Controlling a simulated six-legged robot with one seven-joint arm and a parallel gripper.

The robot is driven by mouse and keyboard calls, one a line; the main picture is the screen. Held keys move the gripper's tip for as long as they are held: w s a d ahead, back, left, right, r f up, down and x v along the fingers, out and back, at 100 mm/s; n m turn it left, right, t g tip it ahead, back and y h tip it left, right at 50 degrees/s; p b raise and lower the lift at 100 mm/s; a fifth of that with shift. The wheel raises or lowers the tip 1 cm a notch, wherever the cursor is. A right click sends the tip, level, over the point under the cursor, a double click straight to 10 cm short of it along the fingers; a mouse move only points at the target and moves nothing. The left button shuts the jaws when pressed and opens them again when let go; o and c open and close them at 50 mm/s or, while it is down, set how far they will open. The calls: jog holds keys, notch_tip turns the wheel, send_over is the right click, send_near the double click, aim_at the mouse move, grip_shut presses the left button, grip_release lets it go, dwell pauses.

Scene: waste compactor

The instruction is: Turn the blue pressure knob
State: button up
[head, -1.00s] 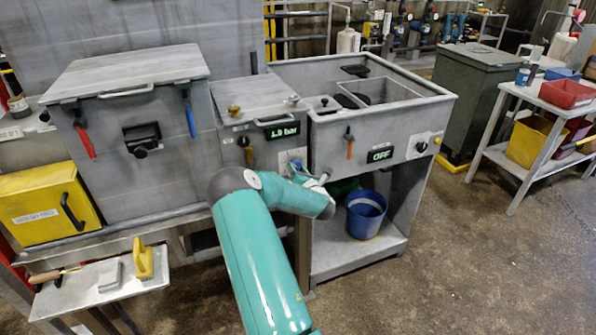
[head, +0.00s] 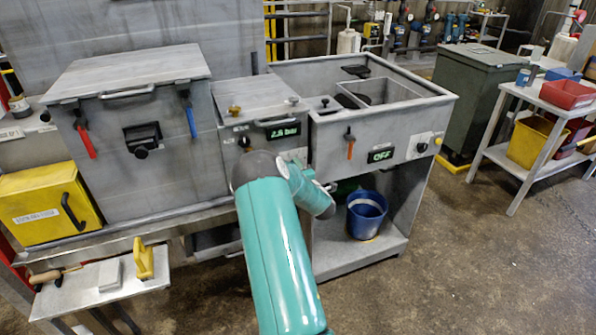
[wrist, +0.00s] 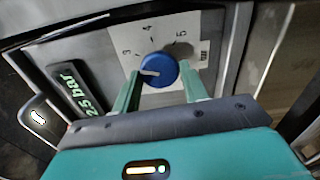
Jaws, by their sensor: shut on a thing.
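The blue pressure knob (wrist: 159,70) sits on a white dial plate (wrist: 150,38) marked 3, 4 and 5 in the wrist view. Its white pointer line points left, toward the 3 side. My gripper (wrist: 160,82) has one green finger on each side of the knob and is shut on it. The green pressure display (wrist: 80,90) reads about 2.5 bar; it also shows in the head view (head: 283,131). In the head view my arm hides the knob and the gripper's fingers.
In the head view a panel with an OFF display (head: 381,155) and an orange-handled lever (head: 350,146) lies to the right. A blue bucket (head: 366,214) stands on the shelf below. A grey box with red and blue handles (head: 140,130) is on the left.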

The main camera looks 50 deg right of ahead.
jog(key=shift+d+r+m, duration=0.1)
jog(key=shift+r+m, duration=0.05)
jog(key=shift+m, duration=7.75)
jog(key=o, duration=1)
jog(key=shift+c, duration=0.2)
jog(key=v, duration=1.4)
